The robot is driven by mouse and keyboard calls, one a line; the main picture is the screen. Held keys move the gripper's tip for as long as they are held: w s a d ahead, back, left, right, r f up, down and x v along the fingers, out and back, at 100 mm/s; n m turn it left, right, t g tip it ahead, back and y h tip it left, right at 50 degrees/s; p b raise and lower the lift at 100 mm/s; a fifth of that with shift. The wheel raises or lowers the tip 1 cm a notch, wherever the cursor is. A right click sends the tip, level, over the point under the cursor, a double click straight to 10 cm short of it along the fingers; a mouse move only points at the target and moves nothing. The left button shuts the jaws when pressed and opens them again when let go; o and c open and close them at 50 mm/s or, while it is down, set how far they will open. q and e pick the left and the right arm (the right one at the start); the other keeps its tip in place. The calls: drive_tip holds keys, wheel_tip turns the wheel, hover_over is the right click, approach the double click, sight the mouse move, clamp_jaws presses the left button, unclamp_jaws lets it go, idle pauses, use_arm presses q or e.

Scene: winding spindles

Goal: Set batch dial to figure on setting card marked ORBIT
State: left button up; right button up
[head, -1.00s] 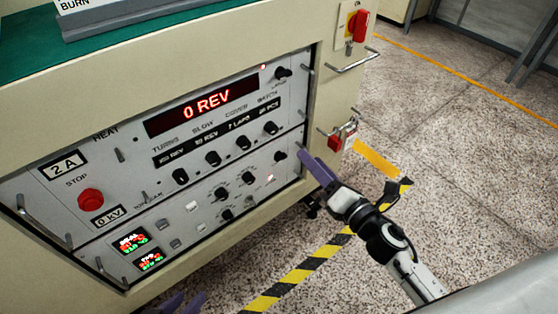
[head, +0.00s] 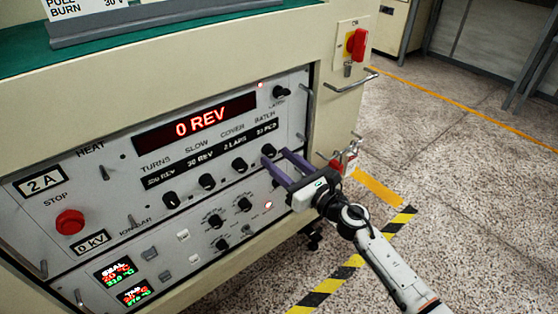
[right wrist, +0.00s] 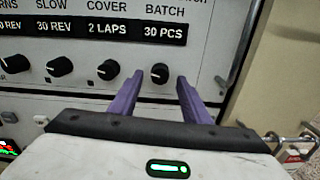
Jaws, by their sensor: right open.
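The batch dial (head: 269,150) is a black knob at the right end of a row of similar knobs on the grey panel. It also shows in the right wrist view (right wrist: 160,73), under a black label strip reading BATCH and 30 PCS (right wrist: 163,30). My right gripper (head: 275,157) is open, its purple fingers pointing at the panel. In the right wrist view the dial appears between the two fingertips; I cannot tell whether they touch it. A white card (head: 100,6) on the bench top is cut off, and the word ORBIT does not show. My left gripper is out of view.
The cover dial (head: 239,165) sits just left of the batch dial. A red display (head: 200,124) above reads 0 REV. A red stop button (head: 70,222) is at the left. A metal handle (head: 306,100) and red padlock (head: 337,166) are near my right gripper. Floor at right is clear.

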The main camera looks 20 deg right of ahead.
drive_tip(key=shift+w+a, duration=0.1)
drive_tip(key=shift+w, duration=0.2)
drive_tip(key=c, duration=1)
drive_tip(key=shift+c, duration=0.2)
